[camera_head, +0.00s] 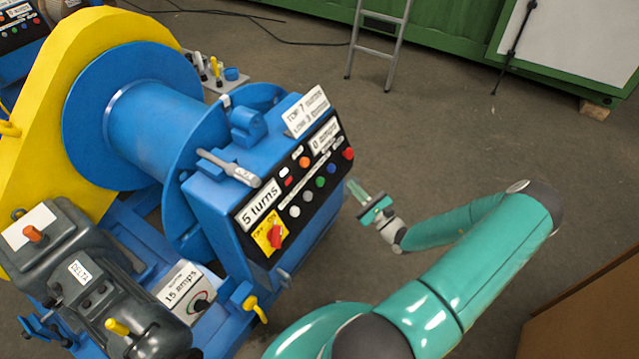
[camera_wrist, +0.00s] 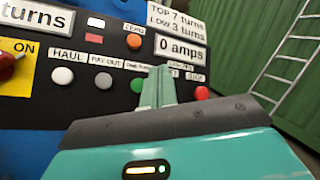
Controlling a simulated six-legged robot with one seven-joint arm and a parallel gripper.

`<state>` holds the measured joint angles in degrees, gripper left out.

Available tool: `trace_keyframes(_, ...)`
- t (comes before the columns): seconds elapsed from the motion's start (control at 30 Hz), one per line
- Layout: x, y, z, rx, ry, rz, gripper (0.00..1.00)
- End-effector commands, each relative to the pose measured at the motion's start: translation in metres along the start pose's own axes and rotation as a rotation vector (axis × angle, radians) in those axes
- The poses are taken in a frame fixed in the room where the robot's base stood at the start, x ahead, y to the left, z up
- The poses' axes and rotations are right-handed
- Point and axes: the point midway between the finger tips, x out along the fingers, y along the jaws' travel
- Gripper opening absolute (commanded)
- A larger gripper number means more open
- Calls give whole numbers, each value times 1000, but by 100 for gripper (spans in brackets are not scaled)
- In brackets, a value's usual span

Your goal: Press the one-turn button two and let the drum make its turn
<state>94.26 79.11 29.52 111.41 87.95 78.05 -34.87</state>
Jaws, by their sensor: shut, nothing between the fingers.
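The control panel (camera_head: 295,190) is on the blue box beside the drum (camera_head: 165,125). Its lower row has white (camera_wrist: 62,75), grey (camera_wrist: 103,80), green (camera_wrist: 137,86) and red (camera_wrist: 201,92) buttons. A blue button (camera_head: 332,167) shows in the head view; my fingers hide it in the wrist view. The labels over the green and blue buttons are too small or covered to read, so I cannot tell which is the one-turn button two. My gripper (camera_head: 359,192) is shut and empty, its fingertips (camera_wrist: 157,76) pointing at the panel between green and red. I cannot tell whether they touch it.
The counter (camera_head: 259,205) reads "5 turns"; another display (camera_wrist: 182,48) reads "0 amps". A plate (camera_head: 306,110) says "TOP 7 turns, LOW 3 turns". A red switch (camera_head: 277,236) is on yellow at the panel's left.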

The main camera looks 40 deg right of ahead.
Motion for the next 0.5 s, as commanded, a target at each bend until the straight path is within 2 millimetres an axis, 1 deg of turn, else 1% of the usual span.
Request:
trace_keyframes(0.27,3,2,-3,0,0,1,0)
trace_keyframes(0.5,22,17,-15,1,0,1,0)
